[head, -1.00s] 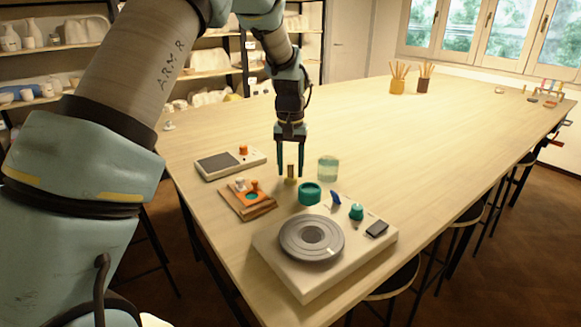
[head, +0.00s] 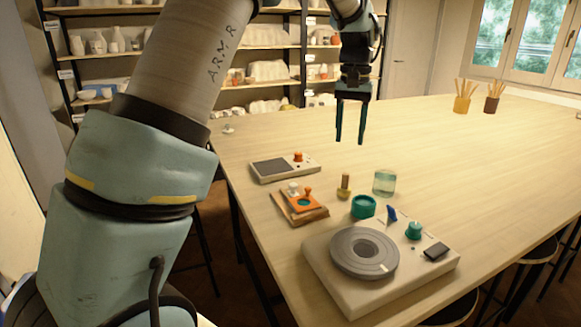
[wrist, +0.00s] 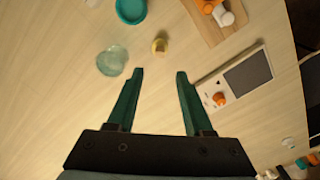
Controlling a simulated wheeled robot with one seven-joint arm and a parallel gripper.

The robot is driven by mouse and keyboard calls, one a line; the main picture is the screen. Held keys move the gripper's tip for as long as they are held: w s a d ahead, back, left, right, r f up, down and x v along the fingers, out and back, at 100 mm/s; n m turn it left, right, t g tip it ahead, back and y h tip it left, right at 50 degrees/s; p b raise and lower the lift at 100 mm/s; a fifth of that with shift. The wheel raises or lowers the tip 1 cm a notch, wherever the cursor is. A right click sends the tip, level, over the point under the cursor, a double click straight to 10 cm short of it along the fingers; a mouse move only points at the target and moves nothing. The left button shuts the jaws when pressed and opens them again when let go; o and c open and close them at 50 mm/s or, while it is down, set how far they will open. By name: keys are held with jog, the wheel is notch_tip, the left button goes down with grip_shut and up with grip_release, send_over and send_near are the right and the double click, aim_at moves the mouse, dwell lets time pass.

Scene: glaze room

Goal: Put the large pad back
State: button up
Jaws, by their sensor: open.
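My gripper (head: 350,138) is open and empty, raised above the table beyond the small objects; it also shows in the wrist view (wrist: 159,73). A small brass-coloured upright piece (head: 344,186) stands on the table below and in front of it, touched by neither finger. I cannot tell which thing is the large pad. A pale turntable unit (head: 345,301) has a grey round disc (head: 353,262), a blue fin, a teal knob and a dark rectangle (head: 436,251).
A teal ring-shaped pot (head: 363,206) and a glass jar (head: 384,183) stand beside the brass piece. A pale box (head: 284,167) with a dark panel and orange knob lies at left. Pencil cups (head: 462,104) stand at the back. The table's middle right is clear.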

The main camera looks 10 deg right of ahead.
jog(key=a+f+n, duration=0.2)
jog(key=a+f, duration=0.1)
jog(key=a, duration=0.8)
jog(key=a+f+n, duration=0.1)
jog(key=a+f, duration=0.1)
jog(key=a, duration=0.9)
jog(key=s+a+f+n, duration=0.1)
jog(key=s+a+f, duration=0.1)
jog(key=s+a, duration=0.3)
jog(key=s+a+f+n+t, duration=0.1)
jog(key=s+a+f, duration=0.2)
jog(key=a, duration=0.6)
jog(key=s, duration=0.2)
jog(key=shift+s+a+f+n+t, duration=0.3)
jog(key=shift+s, duration=0.1)
